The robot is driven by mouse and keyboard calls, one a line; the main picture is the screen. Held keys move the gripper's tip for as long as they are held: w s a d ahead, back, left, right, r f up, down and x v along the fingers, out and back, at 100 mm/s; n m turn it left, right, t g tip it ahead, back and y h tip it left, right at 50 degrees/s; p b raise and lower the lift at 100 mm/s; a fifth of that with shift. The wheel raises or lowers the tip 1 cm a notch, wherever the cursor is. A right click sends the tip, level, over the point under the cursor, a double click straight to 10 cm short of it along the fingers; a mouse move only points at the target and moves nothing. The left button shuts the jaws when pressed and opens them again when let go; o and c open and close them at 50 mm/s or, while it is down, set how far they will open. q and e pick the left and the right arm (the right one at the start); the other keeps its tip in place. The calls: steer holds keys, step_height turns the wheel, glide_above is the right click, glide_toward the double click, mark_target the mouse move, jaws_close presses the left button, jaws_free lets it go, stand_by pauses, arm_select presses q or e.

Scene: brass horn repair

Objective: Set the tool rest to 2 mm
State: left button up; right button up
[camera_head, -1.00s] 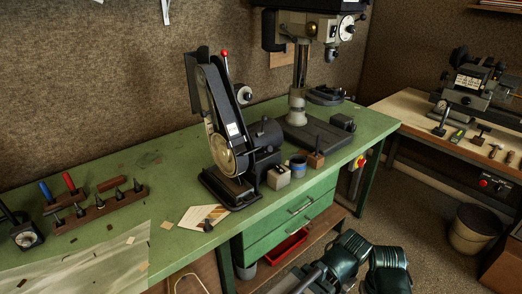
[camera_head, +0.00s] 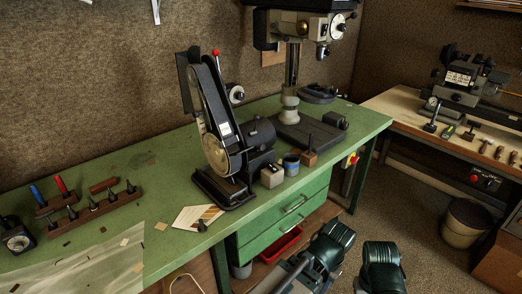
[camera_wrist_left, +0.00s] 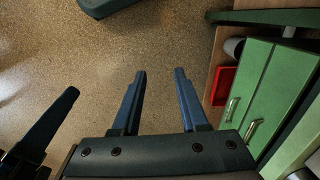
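The belt grinder (camera_head: 222,150) stands on the green workbench (camera_head: 150,228), with a red-tipped lever at its top and a round wheel low on its near side. I cannot make out its tool rest or any gap clearly. My left gripper (camera_wrist_left: 160,72) is open and empty over the floor, beside the bench drawers. A dark finger (camera_wrist_left: 48,125), probably my right gripper's, shows at the left of the wrist view; its opening is unclear.
A grey block (camera_head: 272,176), a blue-rimmed cup (camera_head: 291,165) and a brown block (camera_head: 309,157) stand right of the grinder. A drill press (camera_head: 291,75) stands behind. A tool rack (camera_head: 97,212) is at left. A red bin (camera_head: 282,244) sits below the drawers.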

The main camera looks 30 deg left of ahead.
arm_select(q)
steer(key=shift+o, duration=0.7)
steer(key=w+a+r+n+t+y+p, duration=0.1)
steer(key=w+a+n, duration=0.4)
steer(key=a, duration=0.6)
steer(key=shift+w+a+r+y, duration=0.2)
steer(key=shift+w+r+y, duration=0.3)
steer(key=shift+w+r, duration=0.1)
steer(key=n+t+y, duration=0.6)
steer(key=n+y, duration=0.6)
steer(key=y, duration=0.2)
glide_toward(264, 149)
steer(key=shift+g, duration=0.3)
steer(key=x, duration=0.8)
steer(key=shift+w+a, duration=0.15)
steer(key=shift+w, duration=0.05)
jaws_close()
